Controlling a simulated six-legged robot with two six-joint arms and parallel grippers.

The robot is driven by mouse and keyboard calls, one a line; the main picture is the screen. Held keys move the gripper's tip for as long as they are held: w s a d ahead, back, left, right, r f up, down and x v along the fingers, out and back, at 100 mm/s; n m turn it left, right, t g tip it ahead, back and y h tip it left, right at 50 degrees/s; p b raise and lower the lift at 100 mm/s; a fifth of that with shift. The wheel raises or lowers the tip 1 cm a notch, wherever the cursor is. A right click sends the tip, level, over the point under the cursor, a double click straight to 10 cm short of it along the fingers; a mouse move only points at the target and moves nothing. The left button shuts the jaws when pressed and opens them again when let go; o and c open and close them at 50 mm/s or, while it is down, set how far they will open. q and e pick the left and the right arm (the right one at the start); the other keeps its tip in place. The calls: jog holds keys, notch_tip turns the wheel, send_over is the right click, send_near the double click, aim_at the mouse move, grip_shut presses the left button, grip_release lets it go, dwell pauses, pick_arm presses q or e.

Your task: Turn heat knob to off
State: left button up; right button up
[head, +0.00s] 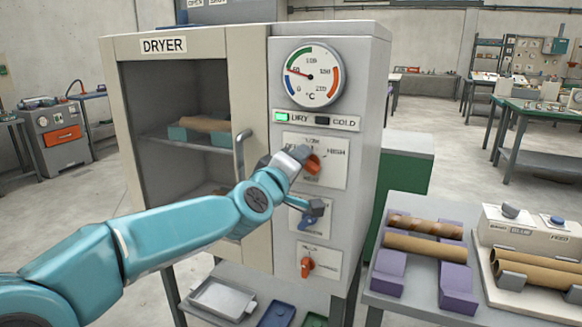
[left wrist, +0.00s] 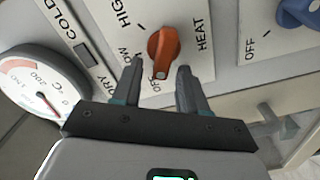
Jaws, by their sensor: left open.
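The orange heat knob (head: 313,164) is on the dryer's front panel, on a white plate. In the left wrist view the knob (left wrist: 163,48) shows close up, with a white mark at its lower end. That end is by the partly hidden OFF label (left wrist: 155,87). My left gripper (head: 303,157) is at the knob, partly covering it and its plate. In the wrist view its fingers (left wrist: 160,69) are open, one on each side of the knob's lower end. I cannot tell whether they touch it. My right gripper is not seen.
A blue knob (head: 307,222) and an orange-red knob (head: 307,267) are below. The dryer handle (head: 241,150) stands out left of the panel. The gauge (head: 310,75) and lit DRY lamp (head: 281,117) are above. A table (head: 400,305) with tubes stands right.

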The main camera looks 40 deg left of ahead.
pick_arm(q)
jog(key=p+v, duration=0.2)
jog(key=v, duration=1.4)
jog(key=shift+d, duration=0.15)
